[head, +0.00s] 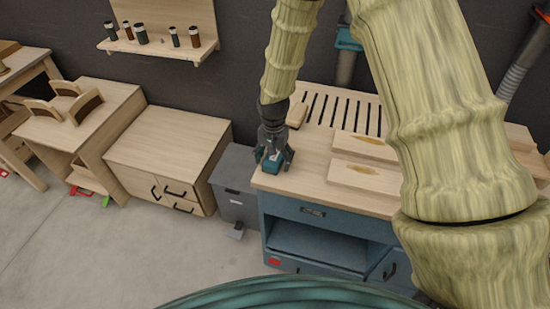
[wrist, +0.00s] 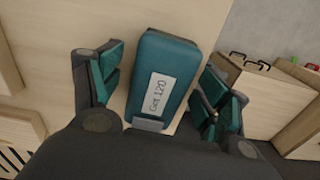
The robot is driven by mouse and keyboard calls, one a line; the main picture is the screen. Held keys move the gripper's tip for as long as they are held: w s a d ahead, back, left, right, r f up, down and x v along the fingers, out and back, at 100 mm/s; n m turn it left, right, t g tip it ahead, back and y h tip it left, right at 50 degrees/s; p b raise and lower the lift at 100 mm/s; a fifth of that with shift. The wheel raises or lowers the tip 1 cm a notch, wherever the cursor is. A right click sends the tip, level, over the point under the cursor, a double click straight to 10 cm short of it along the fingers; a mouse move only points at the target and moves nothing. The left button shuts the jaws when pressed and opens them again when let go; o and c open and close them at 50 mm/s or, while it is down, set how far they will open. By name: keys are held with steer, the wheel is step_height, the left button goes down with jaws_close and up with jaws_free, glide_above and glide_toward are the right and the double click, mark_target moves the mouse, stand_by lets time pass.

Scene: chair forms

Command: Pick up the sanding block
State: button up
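The sanding block is a teal block with a white label reading "Grit 120" or similar. It lies near the left front corner of the wooden-topped workbench (head: 318,178). In the wrist view the sanding block (wrist: 172,62) is between my gripper's two fingers, with a visible gap on each side. In the head view the sanding block (head: 273,163) is partly covered by my gripper (head: 273,158), which points down over it. In the wrist view my gripper (wrist: 160,92) is open, with teal pads on both fingers. The block's underside is hidden.
Two light boards with brown stains (head: 365,178) lie to the right on the bench. A small wooden piece (head: 297,115) sits behind, near the slotted area. A grey bin (head: 236,185) and a wooden drawer cabinet (head: 168,148) stand left of the bench.

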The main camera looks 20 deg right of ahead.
mark_target(275, 160)
steer(key=c, duration=1)
steer(key=shift+o, duration=0.2)
steer(key=shift+r+b, duration=0.7)
steer(key=shift+r, duration=0.35)
steer(key=shift+s+r+b, duration=0.4)
steer(key=shift+r+b, duration=0.1)
steer(key=shift+r, duration=0.15)
steer(key=s+d+b, duration=0.1)
steer(key=s+b, duration=0.1)
steer(key=s, duration=0.5)
steer(key=s+d+r+b, duration=0.1)
steer(key=s+b, duration=0.1)
steer(key=s, duration=0.6)
steer(key=shift+d+r, duration=0.25)
steer(key=shift+r, duration=0.05)
steer(key=shift+o, duration=1.2)
steer(key=shift+c, duration=0.5)
